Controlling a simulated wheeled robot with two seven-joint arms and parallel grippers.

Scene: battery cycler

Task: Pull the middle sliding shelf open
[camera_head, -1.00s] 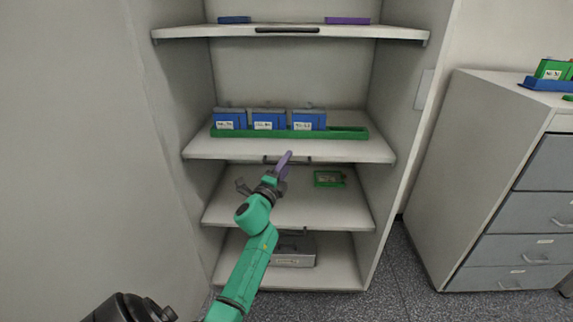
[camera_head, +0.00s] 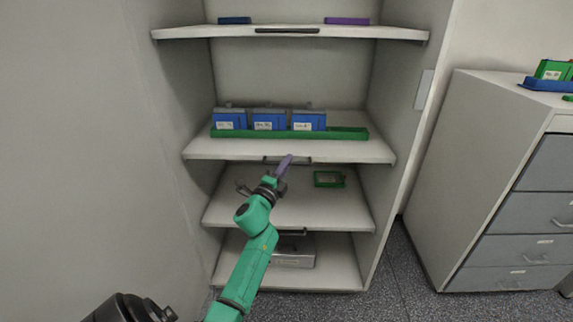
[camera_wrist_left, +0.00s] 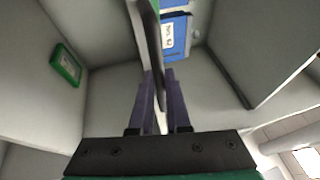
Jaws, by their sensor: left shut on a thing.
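The middle sliding shelf (camera_head: 350,151) is a white board in the tall cabinet. It carries a long green tray (camera_head: 350,133) with three blue boxes (camera_head: 268,121). A dark handle (camera_head: 304,161) sits on its front edge. My left gripper (camera_head: 286,160), with purple fingers, reaches up to this handle from below and in front. In the left wrist view the fingers (camera_wrist_left: 160,88) are shut around the dark handle bar (camera_wrist_left: 150,35). The fingers and wrist partly hide the handle in the head view. My right gripper is not in view.
A top shelf (camera_head: 400,33) is above. A lower shelf (camera_head: 330,212) with a small green tray (camera_head: 329,179) and a bottom shelf (camera_head: 340,275) with a grey metal box (camera_head: 300,252) are below. A drawer cabinet (camera_head: 470,170) stands at right. A white panel (camera_head: 70,130) fills the left.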

